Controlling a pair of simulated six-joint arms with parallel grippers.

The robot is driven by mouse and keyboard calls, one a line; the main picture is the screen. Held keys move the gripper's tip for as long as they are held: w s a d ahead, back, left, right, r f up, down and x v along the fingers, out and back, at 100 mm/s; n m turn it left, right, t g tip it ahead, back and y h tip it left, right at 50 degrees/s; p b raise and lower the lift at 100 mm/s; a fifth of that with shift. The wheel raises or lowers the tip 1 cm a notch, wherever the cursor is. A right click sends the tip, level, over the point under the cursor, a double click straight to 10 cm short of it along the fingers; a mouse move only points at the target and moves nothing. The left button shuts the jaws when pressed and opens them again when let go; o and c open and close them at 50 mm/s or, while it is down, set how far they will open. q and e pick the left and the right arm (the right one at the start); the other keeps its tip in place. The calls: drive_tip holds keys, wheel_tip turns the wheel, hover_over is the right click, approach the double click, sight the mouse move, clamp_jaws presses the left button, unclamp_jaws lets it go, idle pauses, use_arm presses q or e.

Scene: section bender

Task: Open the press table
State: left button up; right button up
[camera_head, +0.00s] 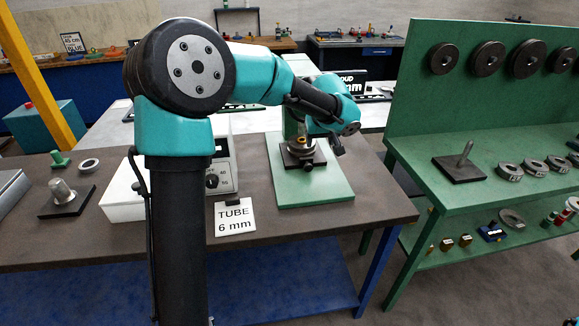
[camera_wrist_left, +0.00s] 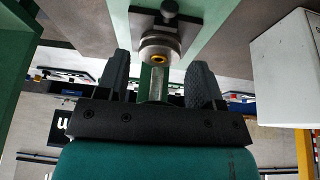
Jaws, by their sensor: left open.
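A small press stands on a green base plate (camera_head: 318,190) on the brown bench. It has a green column (camera_head: 292,122) and a dark table block (camera_head: 302,158) with a round metal piece on it. In the left wrist view the round piece (camera_wrist_left: 158,47), with a brass-coloured ring, and a dark knob (camera_wrist_left: 169,8) are visible. My left gripper (camera_head: 338,146) is beside the upper part of the press, partly hidden by its own wrist. In the wrist view its fingers (camera_wrist_left: 160,72) are apart, with the green column and a pale metal bar between them. My right gripper is out of view.
A white instrument box (camera_head: 222,165) and a "TUBE 6 mm" card (camera_head: 234,217) lie left of the press. A metal cylinder on a dark plate (camera_head: 66,198) is at the far left. A green rack (camera_head: 440,125) with discs stands right, across a gap.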

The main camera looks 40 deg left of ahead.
sight(309, 165)
use_arm(q)
drive_tip(key=shift+s+a+r+y, duration=0.3)
drive_tip(key=shift+s+a+r, duration=0.05)
drive_tip(key=shift+a, duration=0.2)
drive_tip(key=x, duration=1.7)
drive_tip(key=shift+s+d+f, duration=0.1)
drive_tip(key=shift+f, duration=0.25)
drive_tip(key=shift+c, duration=0.3)
clamp_jaws()
